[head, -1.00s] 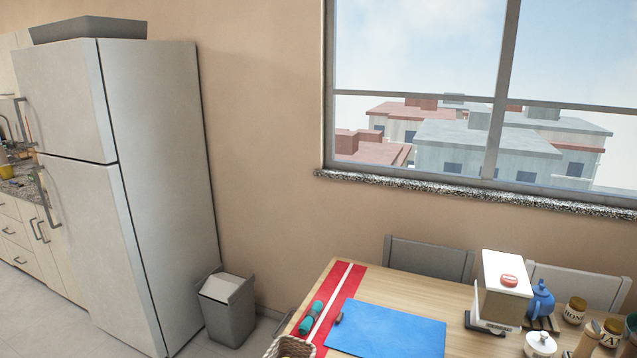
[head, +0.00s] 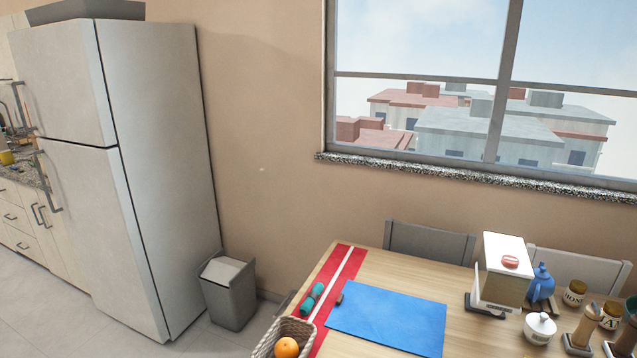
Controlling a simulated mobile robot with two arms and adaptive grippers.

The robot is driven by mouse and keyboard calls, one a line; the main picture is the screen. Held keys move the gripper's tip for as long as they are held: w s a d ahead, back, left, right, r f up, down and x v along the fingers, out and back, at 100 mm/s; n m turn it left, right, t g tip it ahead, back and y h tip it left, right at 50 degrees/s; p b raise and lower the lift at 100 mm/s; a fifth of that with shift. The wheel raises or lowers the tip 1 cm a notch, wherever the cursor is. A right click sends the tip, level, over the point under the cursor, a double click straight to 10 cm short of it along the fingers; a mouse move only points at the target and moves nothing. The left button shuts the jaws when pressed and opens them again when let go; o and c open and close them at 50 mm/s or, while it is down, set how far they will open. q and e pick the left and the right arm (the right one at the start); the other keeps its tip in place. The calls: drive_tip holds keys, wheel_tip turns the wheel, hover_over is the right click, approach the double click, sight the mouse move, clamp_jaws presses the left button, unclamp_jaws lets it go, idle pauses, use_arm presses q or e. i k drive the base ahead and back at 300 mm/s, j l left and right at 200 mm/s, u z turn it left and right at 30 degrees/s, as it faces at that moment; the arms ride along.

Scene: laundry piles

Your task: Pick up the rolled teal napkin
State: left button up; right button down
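The rolled teal napkin (head: 312,298) lies on the red runner with a white stripe (head: 343,266), near the left edge of the wooden table (head: 400,278). It has a darker reddish band around its middle. A blue mat (head: 388,318) lies to its right, with a small brown object (head: 339,299) between them. A wicker basket (head: 266,346) holding an orange (head: 287,347) stands just in front of the napkin. Neither of my grippers shows in the head view.
A white box-shaped holder (head: 503,270), a blue teapot (head: 541,283), a white lidded pot (head: 539,328) and jars (head: 573,293) crowd the table's right side. A grey bin (head: 230,290) stands between the fridge (head: 160,170) and the table.

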sight(312, 297)
drive_tip(key=i+j+u, duration=0.3)
drive_tip(key=j+u, duration=0.15)
drive_tip(key=j, duration=0.2)
drive_tip(key=i+j+u, duration=0.45)
drive_tip(key=j, duration=0.15)
drive_tip(key=i+j+u, duration=0.4)
drive_tip(key=i+j+z, duration=0.1)
drive_tip(key=i, duration=0.4)
drive_tip(key=i+j+z, duration=0.1)
drive_tip(key=i, duration=0.35)
drive_tip(key=i+z, duration=0.2)
drive_tip(key=z, duration=0.2)
drive_tip(key=i+j+z, duration=0.15)
drive_tip(key=z, duration=0.25)
drive_tip(key=i+j+z, duration=0.15)
drive_tip(key=z, duration=0.3)
drive_tip(key=i+j+z, duration=0.15)
drive_tip(key=z, duration=0.25)
drive_tip(key=j, duration=0.1)
